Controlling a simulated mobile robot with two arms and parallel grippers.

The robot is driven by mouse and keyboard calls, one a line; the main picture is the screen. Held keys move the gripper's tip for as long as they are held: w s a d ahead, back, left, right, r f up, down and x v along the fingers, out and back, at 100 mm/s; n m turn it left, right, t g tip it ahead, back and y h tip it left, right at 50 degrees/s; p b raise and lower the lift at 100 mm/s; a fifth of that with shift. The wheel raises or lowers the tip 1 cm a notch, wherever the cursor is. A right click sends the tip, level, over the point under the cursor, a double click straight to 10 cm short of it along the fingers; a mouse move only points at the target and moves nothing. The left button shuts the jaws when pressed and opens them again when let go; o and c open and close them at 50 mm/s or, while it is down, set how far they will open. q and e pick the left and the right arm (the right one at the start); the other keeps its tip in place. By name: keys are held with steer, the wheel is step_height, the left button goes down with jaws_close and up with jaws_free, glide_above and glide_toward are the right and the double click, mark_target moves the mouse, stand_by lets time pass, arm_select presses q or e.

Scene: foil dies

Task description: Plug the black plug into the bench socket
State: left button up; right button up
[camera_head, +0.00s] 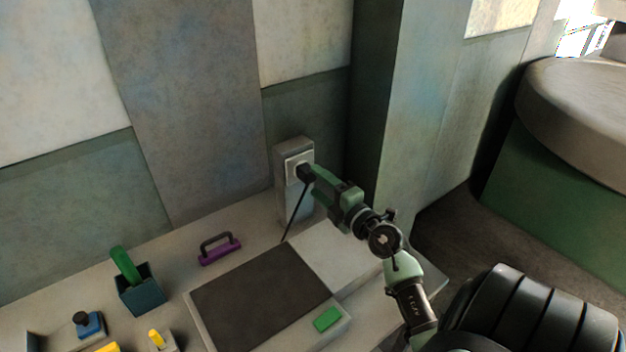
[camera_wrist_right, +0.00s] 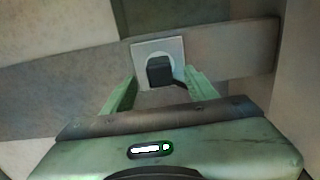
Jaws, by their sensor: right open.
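The black plug (camera_wrist_right: 160,70) sits at the face of the bench socket (camera_wrist_right: 143,50), against its round recess, in the right wrist view. In the head view the socket (camera_head: 292,166) is a pale plate on a grey upright block, and the plug (camera_head: 304,172) is at its front with a dark cord hanging down to the bench. My right gripper (camera_wrist_right: 152,88) is open, with one green finger on each side of the plug and a visible gap on the left. How deep the plug is seated cannot be told. My left gripper is not in view.
A dark mat (camera_head: 260,292) lies on the bench with a green block (camera_head: 327,319) at its edge. A purple handled tool (camera_head: 219,249), a teal box (camera_head: 140,291) with a green item, and a blue object (camera_head: 89,326) stand left. A green pillar (camera_head: 385,100) rises right of the socket.

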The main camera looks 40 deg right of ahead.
steer(key=s, duration=0.4)
steer(key=shift+s+a, duration=0.25)
stand_by(0.3)
